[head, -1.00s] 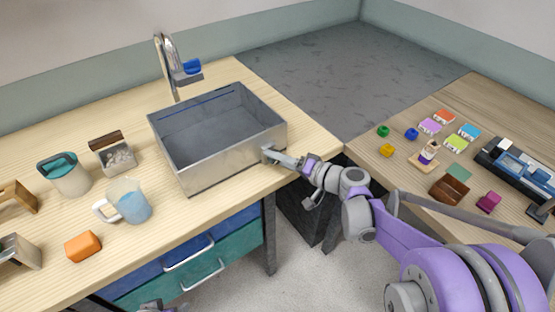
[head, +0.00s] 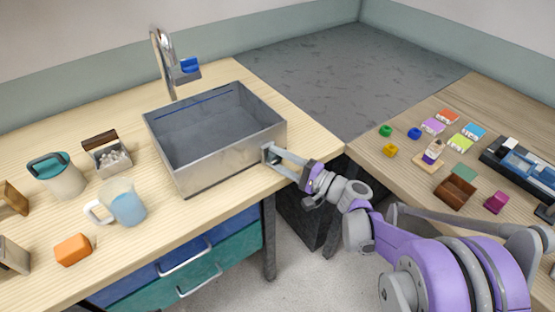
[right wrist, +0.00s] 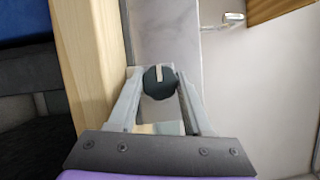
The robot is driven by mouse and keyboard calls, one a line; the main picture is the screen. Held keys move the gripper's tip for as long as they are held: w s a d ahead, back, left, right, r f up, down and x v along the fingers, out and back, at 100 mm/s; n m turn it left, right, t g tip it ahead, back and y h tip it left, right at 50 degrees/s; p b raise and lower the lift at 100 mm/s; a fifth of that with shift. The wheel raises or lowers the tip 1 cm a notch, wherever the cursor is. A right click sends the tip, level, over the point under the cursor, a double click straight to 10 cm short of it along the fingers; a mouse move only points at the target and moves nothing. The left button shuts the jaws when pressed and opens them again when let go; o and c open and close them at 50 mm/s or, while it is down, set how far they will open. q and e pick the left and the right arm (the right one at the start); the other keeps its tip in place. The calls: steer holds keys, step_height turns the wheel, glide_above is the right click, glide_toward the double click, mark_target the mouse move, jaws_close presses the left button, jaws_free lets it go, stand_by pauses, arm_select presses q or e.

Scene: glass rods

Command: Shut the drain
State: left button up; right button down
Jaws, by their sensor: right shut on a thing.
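The metal sink (head: 228,157) is an open grey basin on the light wooden counter. In the right wrist view a dark round knob (right wrist: 158,83) with a pale stripe sits on the sink's outer wall, the stripe running nearly up and down in the picture. My right gripper (head: 269,154) is at the sink's front wall near the right corner. In the right wrist view its two fingers (right wrist: 158,78) are on either side of the knob and shut on it. The drain opening itself does not show clearly. My left gripper is out of view.
The tap (head: 163,58) with a blue handle (head: 187,66) stands behind the sink. Left of the sink are a blue-filled mug (head: 126,208), a teal-lidded jar (head: 62,181), a small crate (head: 110,160) and an orange block (head: 73,249). The right-hand table holds small coloured items.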

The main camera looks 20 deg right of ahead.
stand_by(0.5)
steer(key=shift+c, duration=1.6)
jaws_free()
